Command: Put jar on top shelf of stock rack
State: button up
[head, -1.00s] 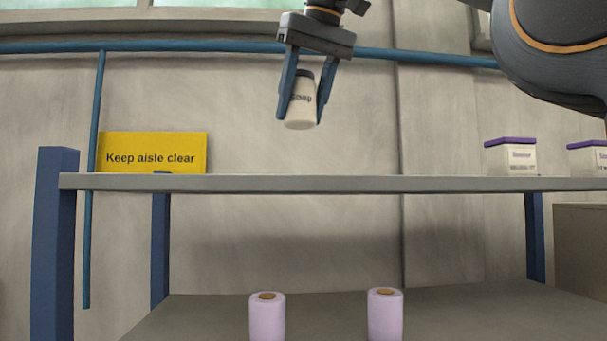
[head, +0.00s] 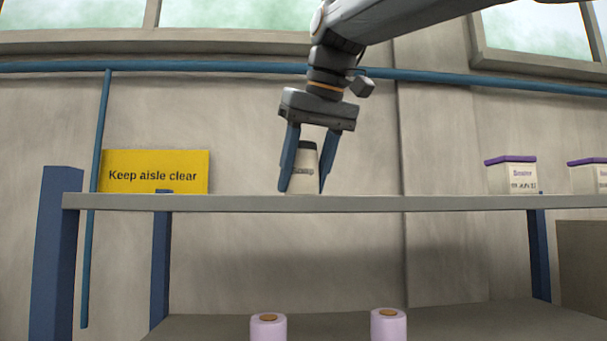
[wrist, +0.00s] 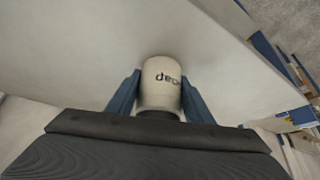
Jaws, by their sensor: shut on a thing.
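The jar (head: 304,173) is cream with a dark cap and stands about upright between the fingers of my gripper (head: 306,185). In the head view its lower end is at the front edge of the top shelf (head: 240,203) of the stock rack; whether it touches the shelf surface I cannot tell. In the wrist view the jar (wrist: 161,84) shows dark lettering and sits between the two blue fingers of my gripper (wrist: 155,92), which is shut on it. The shelf surface behind the front edge is hidden in the head view.
Two white boxes with purple lids, a nearer one (head: 511,176) and one at the right edge (head: 588,177), stand on the top shelf. A yellow sign (head: 154,172) is at the left. Two lilac rolls (head: 268,329) (head: 388,326) stand on the lower shelf. The top shelf looks free around the jar.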

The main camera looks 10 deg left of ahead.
jog(key=o, duration=1.2)
jog(key=shift+f, duration=0.1)
jog(key=b+v, duration=0.1)
jog(key=v, duration=1.1)
